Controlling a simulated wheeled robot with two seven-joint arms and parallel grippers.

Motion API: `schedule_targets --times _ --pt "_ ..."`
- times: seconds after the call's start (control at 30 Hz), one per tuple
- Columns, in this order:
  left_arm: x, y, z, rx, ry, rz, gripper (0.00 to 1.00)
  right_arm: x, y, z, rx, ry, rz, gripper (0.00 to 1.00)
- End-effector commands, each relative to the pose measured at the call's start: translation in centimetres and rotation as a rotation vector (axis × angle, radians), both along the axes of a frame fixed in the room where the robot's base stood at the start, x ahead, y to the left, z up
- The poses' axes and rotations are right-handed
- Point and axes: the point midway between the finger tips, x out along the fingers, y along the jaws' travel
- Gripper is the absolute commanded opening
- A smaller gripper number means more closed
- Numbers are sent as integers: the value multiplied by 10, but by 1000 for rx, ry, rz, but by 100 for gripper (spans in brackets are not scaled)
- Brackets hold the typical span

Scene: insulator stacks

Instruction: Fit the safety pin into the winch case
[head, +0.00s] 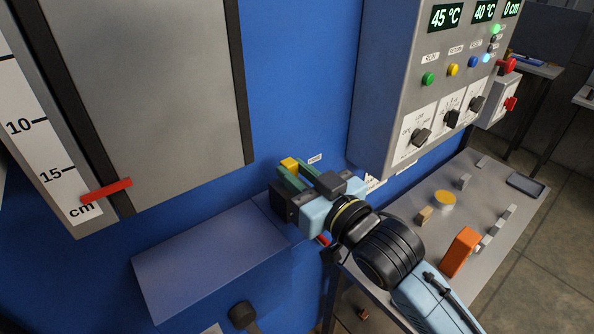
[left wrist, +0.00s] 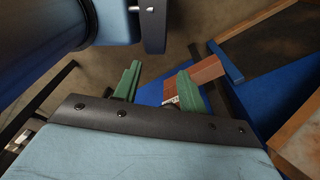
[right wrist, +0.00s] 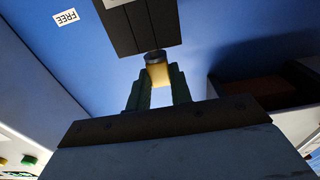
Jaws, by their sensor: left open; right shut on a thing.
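My right gripper (head: 305,175) is shut on a small yellow piece (head: 290,164), which looks like the safety pin. In the right wrist view the yellow piece (right wrist: 158,73) sits between the green fingers, with a dark round end pointing away from my palm. A dark grooved block (right wrist: 140,25) lies just beyond that end; I cannot tell whether they touch. A blue box (head: 210,262) on the blue wall, left of and below my right gripper, may be the winch case. My left gripper (left wrist: 158,85) is open, its fingers apart with nothing clearly between them; the head view does not show it.
A grey control cabinet (head: 400,80) hangs at upper right. Below it, a bench (head: 500,190) carries an orange block (head: 460,251) and a yellow disc (head: 444,200). A grey panel with a scale (head: 45,150) stands left. A brown block (left wrist: 208,70) is beyond my left fingers.

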Motion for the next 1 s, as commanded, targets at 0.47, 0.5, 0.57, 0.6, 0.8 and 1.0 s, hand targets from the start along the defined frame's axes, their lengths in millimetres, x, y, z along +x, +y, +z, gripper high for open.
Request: schedule_targets --times 0.47,0.5,0.57,0.6,0.8,1.0 --pt "0 0 -7 0 0 0 41 0 0 -12 1 -2 0 0" --pt "0 0 -7 0 0 0 41 0 0 -13 1 -2 0 0" --pt "0 0 -7 0 0 0 41 0 0 -13 0 -2 0 24" --pt "0 0 -7 0 0 0 41 0 0 -13 0 -2 0 29" --pt "0 0 -7 0 0 0 41 0 0 -13 1 -1 0 47" --pt "0 0 -7 0 0 0 41 0 0 -13 0 0 0 47"
